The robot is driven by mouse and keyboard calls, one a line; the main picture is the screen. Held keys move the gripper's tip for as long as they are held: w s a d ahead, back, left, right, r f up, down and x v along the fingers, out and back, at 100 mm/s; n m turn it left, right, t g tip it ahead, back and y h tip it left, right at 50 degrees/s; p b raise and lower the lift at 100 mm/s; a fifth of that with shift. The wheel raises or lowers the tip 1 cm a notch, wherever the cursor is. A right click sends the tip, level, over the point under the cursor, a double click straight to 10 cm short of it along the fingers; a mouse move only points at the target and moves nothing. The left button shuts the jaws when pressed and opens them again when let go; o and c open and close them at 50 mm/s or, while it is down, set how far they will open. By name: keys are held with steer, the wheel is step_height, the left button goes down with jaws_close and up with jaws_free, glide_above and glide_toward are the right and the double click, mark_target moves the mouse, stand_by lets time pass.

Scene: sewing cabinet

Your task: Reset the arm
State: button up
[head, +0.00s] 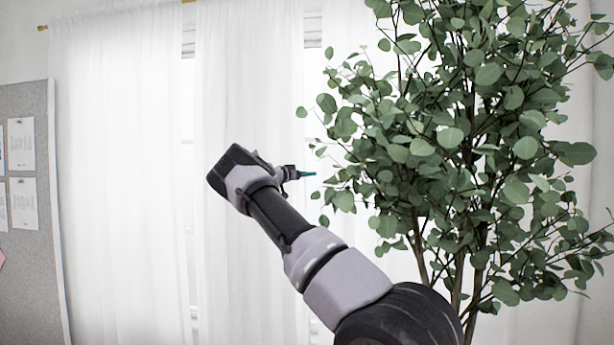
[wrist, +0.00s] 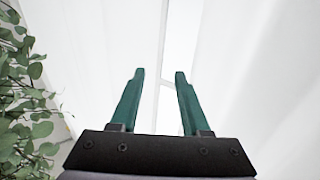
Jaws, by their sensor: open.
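My arm reaches up from the lower right of the head view and bends at its upper end, in front of the white curtains. My gripper (head: 306,174) shows there as a small green tip pointing right, close to the plant's leaves in the picture. In the wrist view my gripper (wrist: 159,75) has two green fingers standing apart with nothing between them. Behind the fingers is only pale curtain and window. No part of the gripper is visibly touching anything.
A tall leafy plant (head: 470,150) fills the right of the head view; its leaves (wrist: 25,100) line the wrist view's left edge. White curtains (head: 120,170) hang behind my arm. A grey pinboard (head: 33,270) with papers is at far left.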

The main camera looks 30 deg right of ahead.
steer(key=s+d+f+m+g+y, duration=0.15)
steer(key=s+y, duration=0.25)
steer(key=s, duration=0.5)
steer(key=s+d+f+g+y, duration=0.1)
steer(key=s+d+g+y, duration=0.15)
steer(key=s, duration=0.65)
steer(key=s+a+n+t+y, duration=0.4)
steer(key=s+a+n+y, duration=0.7)
steer(key=s+a, duration=2.3)
steer(key=s+y, duration=0.1)
steer(key=s, duration=0.2)
steer(key=shift+s+a+f+t, duration=0.15)
steer(key=shift+s+f+t, duration=0.2)
steer(key=shift+t, duration=0.05)
